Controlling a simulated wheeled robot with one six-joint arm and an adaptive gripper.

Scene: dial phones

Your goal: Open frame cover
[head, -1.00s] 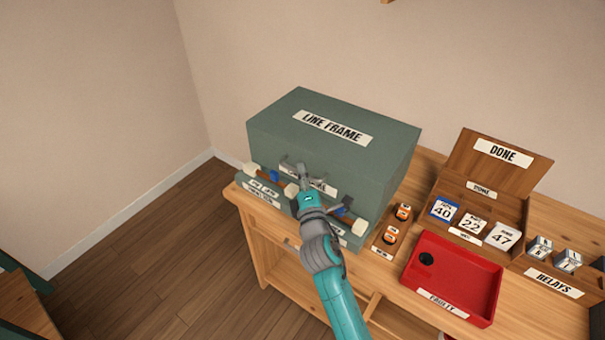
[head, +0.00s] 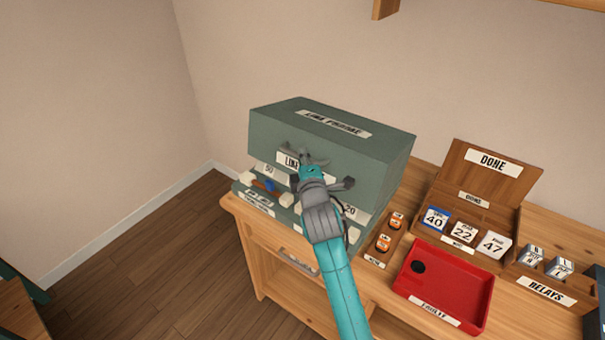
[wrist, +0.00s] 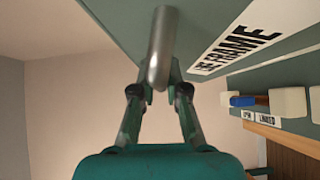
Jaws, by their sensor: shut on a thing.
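The line frame is a grey-green box on the wooden desk, and its cover (head: 390,148) is partly raised in the head view. Number labels and small white and blue parts show in the gap below the cover's front. My gripper (head: 304,158) is at the cover's front, by the "LINE FRAME" label. In the wrist view my gripper (wrist: 160,90) is shut on the grey bar handle (wrist: 163,45) of the cover. The cover's label (wrist: 238,45) shows to the right of the handle. My arm hides part of the frame's front.
A wall shelf (head: 385,8) hangs above. The wall behind the frame is bare.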

